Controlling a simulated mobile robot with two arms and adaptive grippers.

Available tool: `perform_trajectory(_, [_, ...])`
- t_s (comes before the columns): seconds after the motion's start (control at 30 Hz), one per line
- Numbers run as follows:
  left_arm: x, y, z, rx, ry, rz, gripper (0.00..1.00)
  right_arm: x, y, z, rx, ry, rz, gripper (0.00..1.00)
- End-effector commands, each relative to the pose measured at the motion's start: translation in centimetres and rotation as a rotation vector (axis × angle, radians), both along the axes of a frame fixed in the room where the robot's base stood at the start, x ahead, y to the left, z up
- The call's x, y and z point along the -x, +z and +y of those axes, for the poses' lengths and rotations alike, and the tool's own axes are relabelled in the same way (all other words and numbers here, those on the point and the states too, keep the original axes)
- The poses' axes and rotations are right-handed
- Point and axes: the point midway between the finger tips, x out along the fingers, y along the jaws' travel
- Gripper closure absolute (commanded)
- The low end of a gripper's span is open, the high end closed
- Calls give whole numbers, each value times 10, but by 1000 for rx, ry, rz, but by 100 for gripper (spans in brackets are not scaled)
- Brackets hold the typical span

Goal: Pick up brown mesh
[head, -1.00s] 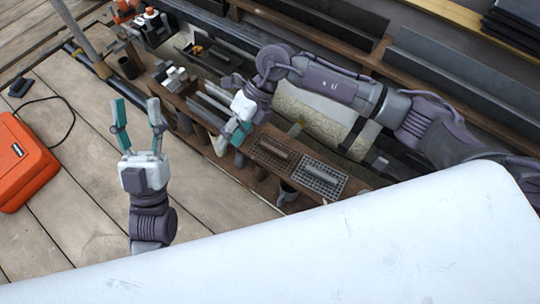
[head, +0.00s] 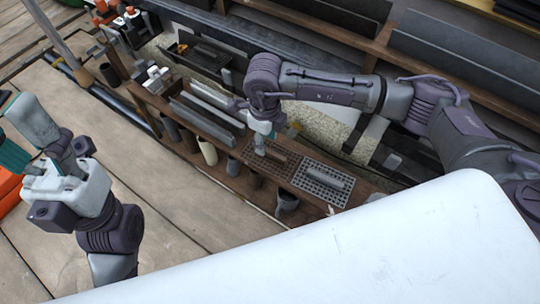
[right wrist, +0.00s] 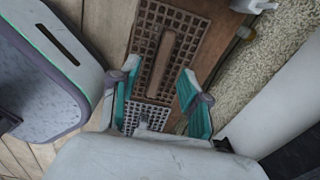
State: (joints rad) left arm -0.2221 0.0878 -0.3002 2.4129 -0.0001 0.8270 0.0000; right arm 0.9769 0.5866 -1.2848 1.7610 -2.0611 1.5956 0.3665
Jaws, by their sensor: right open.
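The brown mesh (head: 284,152) is a flat dark-brown grid with a raised bar handle. It lies on the wooden bench shelf, left of a grey mesh (head: 322,184) of the same form. In the right wrist view the brown mesh (right wrist: 153,57) sits ahead, with the grey mesh (right wrist: 147,118) nearer. My right gripper (head: 262,146) is open and empty over the left part of the brown mesh, hiding some of it. Its fingertips (right wrist: 160,70) are apart on either side of the handle; contact cannot be told. My left gripper (head: 40,130) is open and empty at the left.
Long grey trays (head: 208,115) stand on the shelf left of the brown mesh. Several cups, one of them cream (head: 207,150), hang along the shelf's front edge. A white panel (head: 330,250) fills the lower foreground. The wooden floor (head: 150,175) is clear.

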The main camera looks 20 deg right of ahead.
Motion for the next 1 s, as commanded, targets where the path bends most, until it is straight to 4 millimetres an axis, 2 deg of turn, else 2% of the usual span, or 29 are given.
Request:
perform_trajectory(0.1, [-2,0,-1,-2,2,-41,51,3,-24,-5,3,-2,3,54])
perform_trajectory(0.3, [-3,9,-2,-8,4,-84,51,3,-47,-6,0,-1,1,54])
perform_trajectory(0.6, [-3,13,-3,-9,5,-90,51,3,-49,-6,0,-1,1,54])
perform_trajectory(0.87, [-3,13,-3,-9,5,-90,51,3,-48,-6,0,-1,1,98])
perform_trajectory(1.0, [-3,13,-3,-9,5,-90,51,3,-48,-6,0,-1,1,100])
